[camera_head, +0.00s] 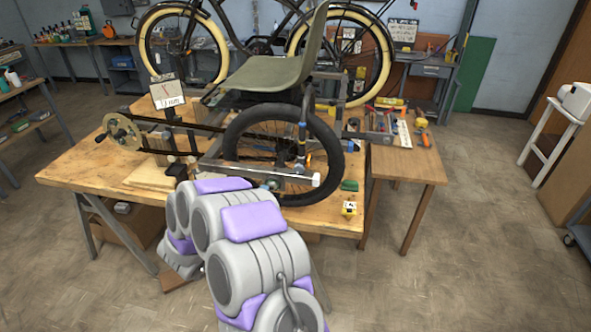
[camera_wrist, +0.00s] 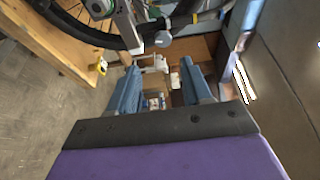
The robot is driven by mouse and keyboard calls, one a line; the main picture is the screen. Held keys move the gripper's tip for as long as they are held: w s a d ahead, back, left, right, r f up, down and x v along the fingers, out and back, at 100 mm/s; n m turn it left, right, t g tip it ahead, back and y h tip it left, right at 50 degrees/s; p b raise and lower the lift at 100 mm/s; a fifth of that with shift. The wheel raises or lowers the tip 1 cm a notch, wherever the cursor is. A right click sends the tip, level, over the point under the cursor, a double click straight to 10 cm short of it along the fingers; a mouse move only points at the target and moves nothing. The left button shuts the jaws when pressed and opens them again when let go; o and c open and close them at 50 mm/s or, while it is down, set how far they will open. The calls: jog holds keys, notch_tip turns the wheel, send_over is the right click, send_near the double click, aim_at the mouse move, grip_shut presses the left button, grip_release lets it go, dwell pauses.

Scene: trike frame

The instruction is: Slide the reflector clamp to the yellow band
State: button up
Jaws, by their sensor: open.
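The trike frame's silver tube (camera_head: 275,176) runs low in front of the black wheel (camera_head: 335,145) on the workbench. An upright dark post with blue parts (camera_head: 302,145) stands by the wheel, with a small orange piece (camera_head: 309,160) beside it that may be the reflector; I cannot make out the clamp for certain. In the wrist view, a small yellow mark (camera_wrist: 195,18) near the top edge may be the yellow band. My gripper (camera_wrist: 157,82) is open and empty, its two blue-grey fingers apart, below a round grey tube end (camera_wrist: 163,39). In the head view my arm hides it.
The wooden workbench (camera_head: 88,168) carries the frame, a seat (camera_head: 265,72) and a chainring (camera_head: 122,133). A side table (camera_head: 408,166) holds tools. A bicycle (camera_head: 275,42) stands behind. Floor at the right front is clear.

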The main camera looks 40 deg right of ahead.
aim_at(296, 169)
jog(key=x, duration=0.6)
jog(key=b+x, duration=0.1)
jog(key=x, duration=1)
jog(key=shift+s+d+r, duration=0.15)
jog(key=shift+s+d, duration=0.05)
jog(key=shift+d, duration=0.2)
grip_shut()
